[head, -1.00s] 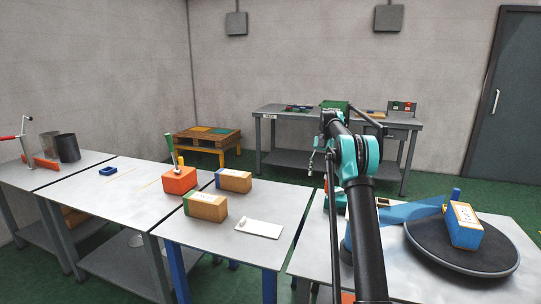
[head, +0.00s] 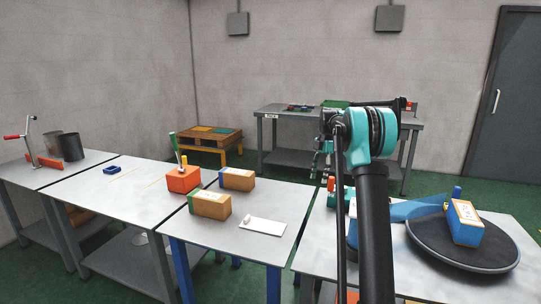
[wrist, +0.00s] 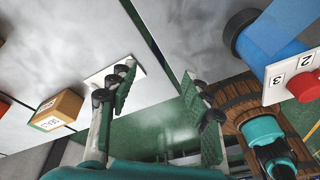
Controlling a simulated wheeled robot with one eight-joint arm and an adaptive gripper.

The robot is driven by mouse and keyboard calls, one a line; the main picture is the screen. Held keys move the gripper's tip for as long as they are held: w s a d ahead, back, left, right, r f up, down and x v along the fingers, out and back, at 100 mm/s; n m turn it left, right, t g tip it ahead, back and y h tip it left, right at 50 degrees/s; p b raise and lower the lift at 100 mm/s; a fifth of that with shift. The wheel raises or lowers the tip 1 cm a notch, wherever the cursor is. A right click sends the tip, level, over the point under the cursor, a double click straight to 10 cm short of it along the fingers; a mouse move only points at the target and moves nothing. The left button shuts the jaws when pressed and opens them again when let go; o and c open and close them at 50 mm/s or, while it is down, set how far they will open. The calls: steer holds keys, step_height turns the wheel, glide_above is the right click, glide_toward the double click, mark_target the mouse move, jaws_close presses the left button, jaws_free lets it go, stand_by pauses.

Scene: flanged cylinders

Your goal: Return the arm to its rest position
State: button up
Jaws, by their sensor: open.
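My arm, with teal and black joints, rises in front of the right table in the head view. My gripper (head: 322,168) hangs left of the elbow and is small and partly hidden there. In the wrist view my gripper (wrist: 160,80) has its two green-padded fingers spread apart, with nothing between them. Below it show the table surface, the gap between two tables and the green floor. Two flanged cylinders, one dark (head: 72,147) and one grey (head: 53,144), stand on the far left table, well away from my gripper.
Right table: a blue box (head: 464,224) on a black round turntable (head: 440,250), and a blue band (head: 412,210). The wrist view shows a wooden barrel-like piece (wrist: 245,100) close right of my gripper. Cardboard boxes (head: 210,205) and a white plate (head: 262,226) lie on the middle table.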

steer(key=s+f+m+t, duration=0.2)
steer(key=s+f+m, duration=0.3)
steer(key=s, duration=0.9)
steer(key=s+a+f+m+t+h, duration=0.1)
steer(key=s+f+m, duration=0.4)
steer(key=s+m, duration=0.6)
steer(key=s+f+m+t, duration=0.3)
steer(key=s+f+m, duration=0.2)
steer(key=s, duration=1.3)
steer(key=m, duration=0.3)
steer(key=shift+s+a+f+h, duration=0.25)
steer(key=shift+a+h, duration=0.05)
